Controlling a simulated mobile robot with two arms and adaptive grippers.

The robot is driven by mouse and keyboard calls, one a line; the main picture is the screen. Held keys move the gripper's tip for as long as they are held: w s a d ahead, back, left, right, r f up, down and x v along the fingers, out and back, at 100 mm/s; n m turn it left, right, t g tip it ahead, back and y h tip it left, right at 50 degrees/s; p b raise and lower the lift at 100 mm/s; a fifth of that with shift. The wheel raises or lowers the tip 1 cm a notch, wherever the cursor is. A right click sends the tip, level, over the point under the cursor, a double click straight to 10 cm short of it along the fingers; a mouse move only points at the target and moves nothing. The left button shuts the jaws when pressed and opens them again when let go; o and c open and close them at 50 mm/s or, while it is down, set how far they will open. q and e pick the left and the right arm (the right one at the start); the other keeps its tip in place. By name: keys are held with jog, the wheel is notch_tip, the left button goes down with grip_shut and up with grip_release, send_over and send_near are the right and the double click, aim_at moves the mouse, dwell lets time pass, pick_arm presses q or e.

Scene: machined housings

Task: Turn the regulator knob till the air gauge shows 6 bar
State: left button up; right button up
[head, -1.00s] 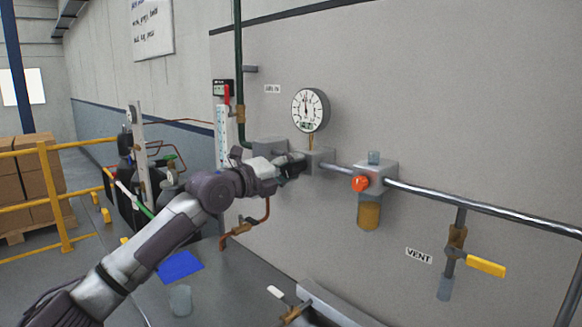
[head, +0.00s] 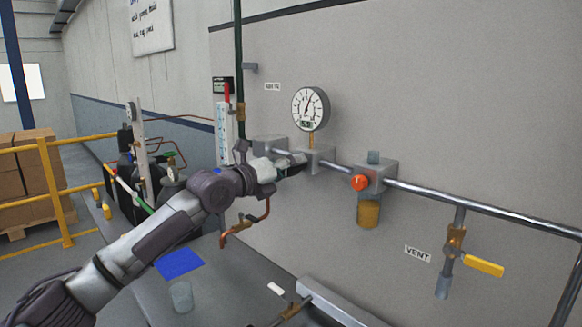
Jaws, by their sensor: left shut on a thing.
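The air gauge (head: 310,108) is a round white dial with a dark rim on the wall. Its needle points up and a little to the right; the numbers are too small to read. Below it, a short brass stem joins a grey regulator block (head: 318,158) on the pipe. My left gripper (head: 294,165) is at the block's left front, shut on the regulator knob, which the fingers hide. My right gripper is not in view.
Right along the pipe (head: 480,208) are a unit with a red-orange knob (head: 360,183) and amber bowl (head: 368,213), then a yellow-handled vent valve (head: 484,266). Below are a bench with a blue sheet (head: 180,264) and a clear cup (head: 181,296). A yellow railing (head: 55,190) stands left.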

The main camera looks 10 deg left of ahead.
pick_arm(q)
jog(key=shift+f, duration=0.2)
jog(key=o, duration=1.1)
jog(key=shift+r, duration=0.1)
jog(key=shift+o, duration=0.2)
jog(key=v, duration=1.2)
